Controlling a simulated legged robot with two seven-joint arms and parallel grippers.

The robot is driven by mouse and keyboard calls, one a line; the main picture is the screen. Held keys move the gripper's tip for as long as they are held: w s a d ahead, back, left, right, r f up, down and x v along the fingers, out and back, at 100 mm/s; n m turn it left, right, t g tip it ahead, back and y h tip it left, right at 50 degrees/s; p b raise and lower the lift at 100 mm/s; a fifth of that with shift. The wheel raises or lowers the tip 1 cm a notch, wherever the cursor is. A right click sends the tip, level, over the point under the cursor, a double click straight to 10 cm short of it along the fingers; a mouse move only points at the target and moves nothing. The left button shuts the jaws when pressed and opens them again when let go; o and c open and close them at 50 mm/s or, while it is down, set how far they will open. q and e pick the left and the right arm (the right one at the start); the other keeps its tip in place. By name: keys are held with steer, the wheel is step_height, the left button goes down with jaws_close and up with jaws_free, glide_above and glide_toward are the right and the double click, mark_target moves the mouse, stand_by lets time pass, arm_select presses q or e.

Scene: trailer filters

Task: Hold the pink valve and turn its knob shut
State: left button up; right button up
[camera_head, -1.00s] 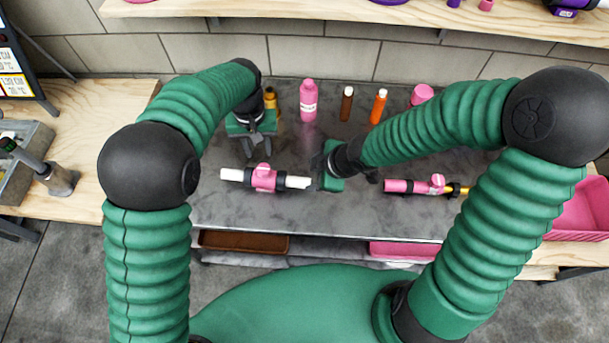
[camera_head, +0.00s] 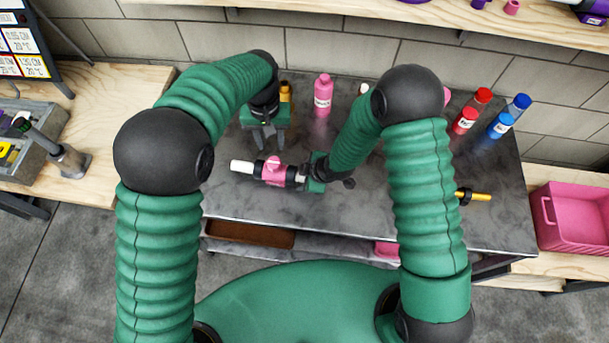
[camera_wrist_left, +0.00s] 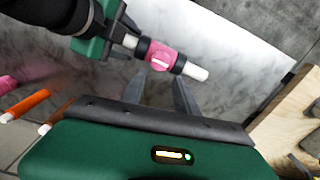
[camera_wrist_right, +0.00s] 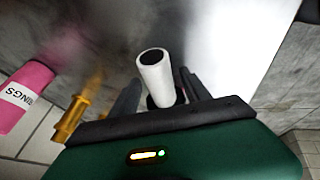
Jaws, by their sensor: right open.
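The pink valve (camera_head: 273,171) lies on the grey table with white pipe ends and a pink knob (camera_head: 274,160) on top. It also shows in the left wrist view (camera_wrist_left: 160,57). My right gripper (camera_head: 305,176) is open at the valve's right end. In the right wrist view, the white pipe end (camera_wrist_right: 156,72) stands between the open fingers; I cannot tell if they touch it. My left gripper (camera_head: 268,142) is open and empty behind the valve, its fingers (camera_wrist_left: 158,93) pointing toward it.
A pink bottle (camera_head: 323,95) and a gold item (camera_head: 286,92) stand at the back. A gold-ended pipe (camera_head: 474,196) lies partly behind my right arm. A pink bin (camera_head: 575,222) is at the right.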

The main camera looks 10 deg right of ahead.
steer(key=shift+c, duration=0.4)
jaws_close()
